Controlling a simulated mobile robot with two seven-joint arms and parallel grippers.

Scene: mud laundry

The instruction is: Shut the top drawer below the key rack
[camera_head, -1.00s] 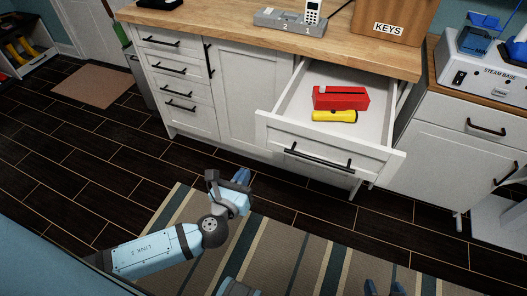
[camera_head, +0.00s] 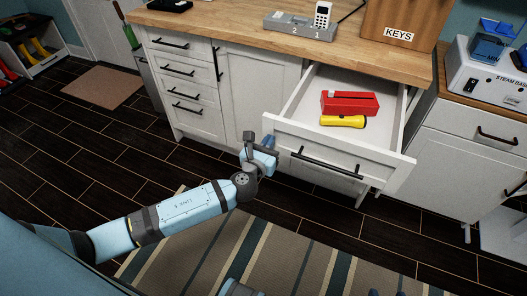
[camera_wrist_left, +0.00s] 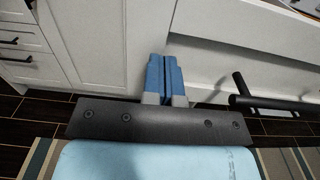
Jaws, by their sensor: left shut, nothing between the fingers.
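The top drawer (camera_head: 336,157) below the key rack (camera_head: 398,22) is pulled well out, with a black bar handle on its white front. A red box-like object (camera_head: 350,103) and a yellow flashlight (camera_head: 342,121) lie inside it. My left gripper (camera_head: 266,145) is near the left end of the drawer front, its blue fingers together. In the left wrist view the shut fingers (camera_wrist_left: 165,78) point at white cabinet surfaces, with the bar handle (camera_wrist_left: 275,104) to their right. I cannot tell whether the fingers touch the drawer. My right gripper does not show clearly.
A wooden counter (camera_head: 220,35) runs above, holding a grey base with a handset (camera_head: 322,15). A closed stack of drawers (camera_head: 182,85) stands left. A steam base (camera_head: 488,75) sits on the right cabinet. A striped rug (camera_head: 270,250) covers the floor in front.

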